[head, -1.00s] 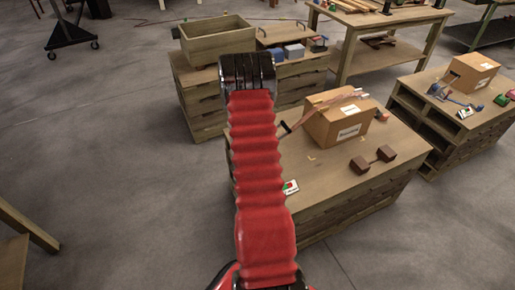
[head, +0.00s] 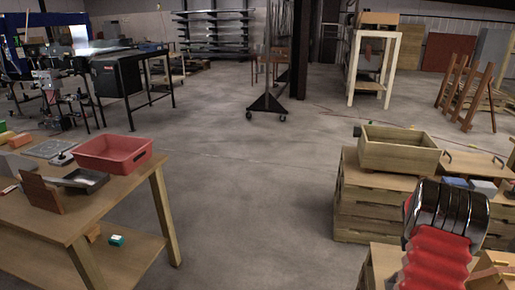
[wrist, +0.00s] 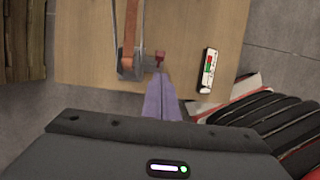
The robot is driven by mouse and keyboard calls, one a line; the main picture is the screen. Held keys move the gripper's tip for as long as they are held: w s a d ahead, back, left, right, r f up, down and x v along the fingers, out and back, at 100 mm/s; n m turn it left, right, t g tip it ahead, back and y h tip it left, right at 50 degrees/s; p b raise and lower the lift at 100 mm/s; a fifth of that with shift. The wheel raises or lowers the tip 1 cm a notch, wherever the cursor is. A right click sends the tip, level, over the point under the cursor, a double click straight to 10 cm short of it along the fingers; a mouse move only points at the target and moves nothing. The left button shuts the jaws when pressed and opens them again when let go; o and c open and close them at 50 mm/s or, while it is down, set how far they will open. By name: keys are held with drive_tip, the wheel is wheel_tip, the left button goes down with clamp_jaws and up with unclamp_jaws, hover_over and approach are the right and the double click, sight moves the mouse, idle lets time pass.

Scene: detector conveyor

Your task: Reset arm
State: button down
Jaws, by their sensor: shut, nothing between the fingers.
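My gripper (wrist: 160,90) shows in the wrist view as narrow purple fingers, shut together with nothing between them. It points at a wooden tabletop (wrist: 190,25). Just beyond the fingertips is a small grey and red part beside a brown strap (wrist: 131,25); I cannot tell whether the fingers touch it. In the head view my arm, with its red bellows and shiny black joint, shows at the lower right; the gripper itself is hidden there.
A white device (wrist: 208,70) with red and green marks lies right of the fingers. In the head view, a wooden box (head: 398,155) sits on a stand beyond my arm. A red bin (head: 113,153) stands on the left table (head: 125,188). The floor (head: 245,200) between is clear.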

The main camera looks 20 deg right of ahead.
drive_tip(key=shift+m, duration=0.3)
drive_tip(key=s+a+f+m+y, duration=0.1)
drive_tip(key=s+a+m, duration=0.2)
drive_tip(key=a+m, duration=0.35)
drive_tip(key=a+r+m+t, duration=0.1)
drive_tip(key=a+r+m, duration=0.3)
drive_tip(key=a+r, duration=0.6)
drive_tip(key=a+r+m, duration=0.3)
drive_tip(key=a+r, duration=0.4)
drive_tip(key=a, duration=0.6)
drive_tip(key=s+a+r+t, duration=0.2)
drive_tip(key=a+r, duration=0.2)
drive_tip(key=a, duration=0.4)
drive_tip(key=s+a+r+n+t+y, duration=0.1)
drive_tip(key=s+a+r+t, duration=0.1)
drive_tip(key=a, duration=0.7)
drive_tip(key=s+a+r+n+t, duration=0.1)
drive_tip(key=s+a+r+t, duration=0.1)
drive_tip(key=a+r, duration=0.5)
drive_tip(key=shift+s+a+y, duration=0.4)
drive_tip(key=shift+s+a, duration=0.3)
drive_tip(key=shift+s, duration=0.2)
drive_tip(key=shift+s, duration=0.1)
